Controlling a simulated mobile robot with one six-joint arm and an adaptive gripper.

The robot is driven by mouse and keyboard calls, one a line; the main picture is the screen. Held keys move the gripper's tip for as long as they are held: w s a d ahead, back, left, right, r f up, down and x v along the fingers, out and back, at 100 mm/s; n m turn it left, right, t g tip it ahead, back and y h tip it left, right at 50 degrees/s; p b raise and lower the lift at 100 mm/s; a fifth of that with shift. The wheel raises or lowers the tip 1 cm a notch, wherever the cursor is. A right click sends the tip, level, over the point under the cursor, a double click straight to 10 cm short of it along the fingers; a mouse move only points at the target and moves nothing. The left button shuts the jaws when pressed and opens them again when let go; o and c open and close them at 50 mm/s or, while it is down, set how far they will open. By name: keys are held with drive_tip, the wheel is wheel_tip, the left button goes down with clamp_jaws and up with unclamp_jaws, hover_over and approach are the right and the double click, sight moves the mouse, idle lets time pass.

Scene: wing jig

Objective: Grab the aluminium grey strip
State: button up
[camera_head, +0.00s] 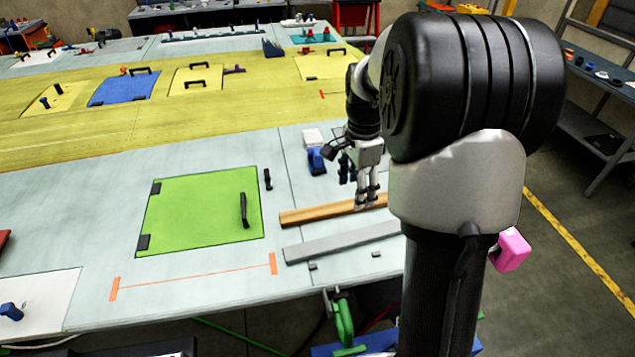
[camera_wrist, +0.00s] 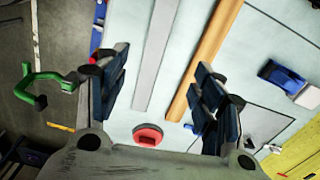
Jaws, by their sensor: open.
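The aluminium grey strip (camera_head: 335,242) lies flat on the pale table top near its front edge, and my arm hides its right end in the head view. In the wrist view the strip (camera_wrist: 156,55) runs through the gap between my fingers, closer to the left finger. My gripper (camera_head: 367,200) is open and empty. In the head view it hangs by the right part of the wooden strip, behind the grey one. Its two dark fingers also show in the wrist view (camera_wrist: 160,85). I cannot tell its exact height above the table.
A wooden strip (camera_head: 325,212) lies beside the grey strip, with a gap between them; it also shows in the wrist view (camera_wrist: 208,55). A red round piece (camera_wrist: 148,135) and a green clamp (camera_wrist: 42,82) are close by. A green panel with handle (camera_head: 200,212) lies left.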

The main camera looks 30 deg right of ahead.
drive_tip(key=b, duration=0.1)
hover_over(356, 235)
drive_tip(key=shift+m, duration=0.3)
drive_tip(key=f, duration=1.2)
drive_tip(key=shift+a, duration=0.35)
drive_tip(key=shift+d+f+b, duration=0.15)
drive_tip(key=shift+f+b, duration=0.1)
drive_tip(key=shift+f, duration=1.15)
drive_tip(key=shift+d+f+b, duration=0.15)
drive_tip(key=shift+f+b, duration=0.05)
drive_tip(key=shift+f, duration=1.2)
drive_tip(key=shift+s, duration=0.1)
drive_tip(key=c, duration=1.2)
drive_tip(key=shift+r, duration=0.1)
drive_tip(key=shift+c, duration=0.3)
